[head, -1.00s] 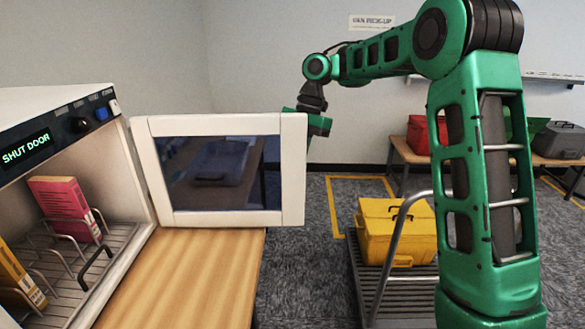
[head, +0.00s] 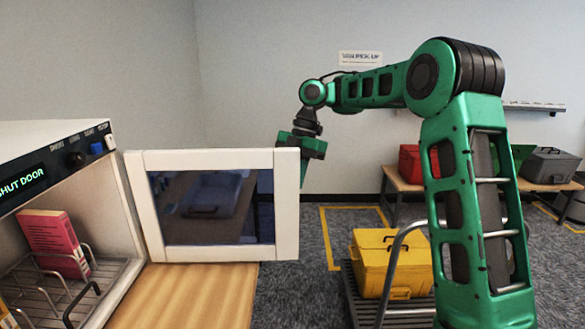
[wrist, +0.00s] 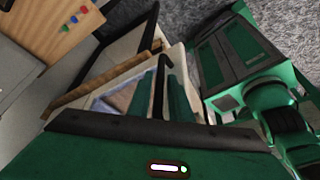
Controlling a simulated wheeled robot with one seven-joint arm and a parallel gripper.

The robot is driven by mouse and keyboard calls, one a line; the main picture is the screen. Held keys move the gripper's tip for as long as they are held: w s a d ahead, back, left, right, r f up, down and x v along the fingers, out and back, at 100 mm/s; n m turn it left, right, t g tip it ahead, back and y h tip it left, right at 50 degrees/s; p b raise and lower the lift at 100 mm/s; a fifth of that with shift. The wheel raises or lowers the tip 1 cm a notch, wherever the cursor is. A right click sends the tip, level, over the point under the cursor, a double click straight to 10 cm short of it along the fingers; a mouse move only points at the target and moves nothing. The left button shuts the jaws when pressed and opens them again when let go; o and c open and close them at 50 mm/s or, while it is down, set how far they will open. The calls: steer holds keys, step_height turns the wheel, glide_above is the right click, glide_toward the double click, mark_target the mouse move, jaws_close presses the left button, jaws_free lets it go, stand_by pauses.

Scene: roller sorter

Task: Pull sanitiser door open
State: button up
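The sanitiser (head: 60,135) stands at the left, its display reading SHUT DOOR. Its white-framed door (head: 287,215) with a dark window is swung wide open, out to the right over the wooden top. My gripper (head: 302,146) is at the door's upper right corner, partly behind its top edge in the head view.
A pink book (head: 52,240) stands in a wire rack (head: 105,268) inside the sanitiser. A wooden top (head: 200,300) lies below the door. A yellow case (head: 390,262) sits on a roller rack at right. Red (head: 410,163) and grey (head: 550,165) cases rest on a back bench.

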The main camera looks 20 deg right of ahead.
steer(key=v, duration=0.8)
stand_by(0.4)
steer(key=shift+a, duration=0.1)
